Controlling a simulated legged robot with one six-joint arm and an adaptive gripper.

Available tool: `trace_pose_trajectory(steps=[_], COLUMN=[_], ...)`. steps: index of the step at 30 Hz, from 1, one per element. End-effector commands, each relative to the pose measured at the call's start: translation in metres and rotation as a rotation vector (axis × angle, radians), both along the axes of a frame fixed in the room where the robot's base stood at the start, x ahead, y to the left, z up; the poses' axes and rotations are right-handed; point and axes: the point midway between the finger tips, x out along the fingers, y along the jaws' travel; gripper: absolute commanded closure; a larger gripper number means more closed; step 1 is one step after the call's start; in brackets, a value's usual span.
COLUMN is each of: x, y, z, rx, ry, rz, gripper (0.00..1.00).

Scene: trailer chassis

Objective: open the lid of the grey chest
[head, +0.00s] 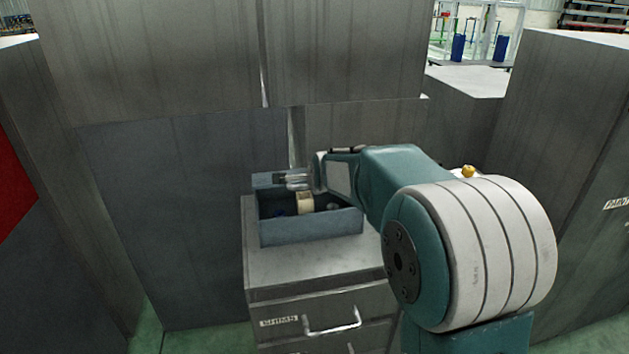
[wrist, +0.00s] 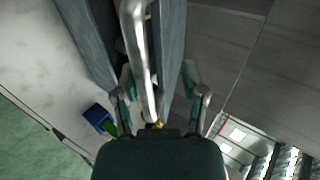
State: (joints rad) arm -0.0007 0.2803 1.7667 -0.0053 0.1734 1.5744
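The grey-blue chest (head: 310,228) sits on top of a grey drawer cabinet. Its inside shows in the head view, with a cream item (head: 305,202) and a dark blue item (head: 279,211) in it. A grey-blue panel (head: 262,180), apparently the raised lid, stands at the back left, partly behind my gripper (head: 298,180). In the wrist view a shiny metal handle (wrist: 138,50) runs along a grey-blue slab (wrist: 172,45) and reaches between the fingers of my gripper (wrist: 160,100). The fingers are apart, and no firm grip on the handle shows.
The drawer cabinet (head: 300,268) has a metal pull (head: 332,322) on its front. Tall grey cabinets stand behind and on both sides. A small yellow object (head: 468,171) is behind my arm. A blue and green item (wrist: 99,119) shows on a pale surface in the wrist view.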

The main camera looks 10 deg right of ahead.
Motion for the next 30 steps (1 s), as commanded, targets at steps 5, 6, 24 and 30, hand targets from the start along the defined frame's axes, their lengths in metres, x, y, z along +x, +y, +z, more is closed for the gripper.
trace_pose_trajectory(steps=[5,6,24,30], x=[-0.001,-0.001,-0.023,-0.032], y=[0.0,0.0,0.0,0.0], z=[-0.001,-0.001,0.015,0.021], rx=[0.0,0.0,0.0,0.0], ry=[-0.007,-0.007,-0.009,-0.007], rz=[0.0,0.0,0.0,0.0], gripper=[0.46,0.46,0.46,0.46])
